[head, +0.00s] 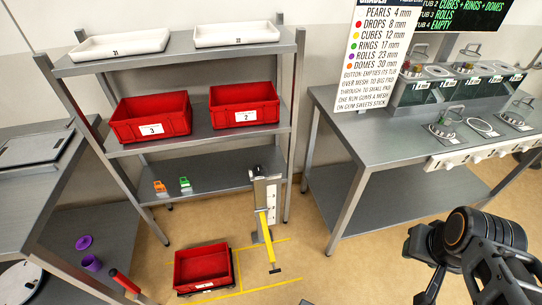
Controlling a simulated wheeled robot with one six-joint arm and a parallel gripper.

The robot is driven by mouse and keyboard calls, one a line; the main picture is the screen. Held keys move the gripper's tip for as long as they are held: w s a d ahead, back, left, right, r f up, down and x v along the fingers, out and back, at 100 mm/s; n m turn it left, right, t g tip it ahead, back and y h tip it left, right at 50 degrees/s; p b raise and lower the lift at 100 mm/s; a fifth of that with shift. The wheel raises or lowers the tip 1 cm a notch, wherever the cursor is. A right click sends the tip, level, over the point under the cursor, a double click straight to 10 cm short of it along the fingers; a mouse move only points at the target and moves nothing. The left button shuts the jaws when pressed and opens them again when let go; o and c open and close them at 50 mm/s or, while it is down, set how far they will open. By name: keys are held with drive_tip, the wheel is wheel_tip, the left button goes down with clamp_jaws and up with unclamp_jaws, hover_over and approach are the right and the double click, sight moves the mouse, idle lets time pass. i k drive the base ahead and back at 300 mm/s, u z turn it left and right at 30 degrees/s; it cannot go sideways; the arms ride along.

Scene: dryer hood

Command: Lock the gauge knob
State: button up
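A gauge post (265,205) with a white scale face stands upright on the floor in front of the shelf rack. A dark part sits at its top. A yellow bar (267,238) runs from the post towards the front and ends in a small black crosspiece (275,269). I cannot tell which dark part is the gauge knob, or whether it is locked. My gripper (462,293) is at the lower right, well apart from the gauge. Its black fingers are spread, with nothing visible between them; their tips are near or beyond the bottom edge.
A red crate (202,268) sits on the floor beside the gauge, within yellow floor lines. The rack (205,170) behind holds red bins (150,116), white trays and small orange and green pieces. A steel bench (385,120) stands right. Floor between gauge and gripper is clear.

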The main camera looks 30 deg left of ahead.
sight(259, 168)
drive_tip(key=u, duration=0.25)
drive_tip(key=i, duration=0.85)
drive_tip(key=u, duration=1.4)
drive_tip(key=i, duration=0.6)
drive_tip(key=u, duration=0.6)
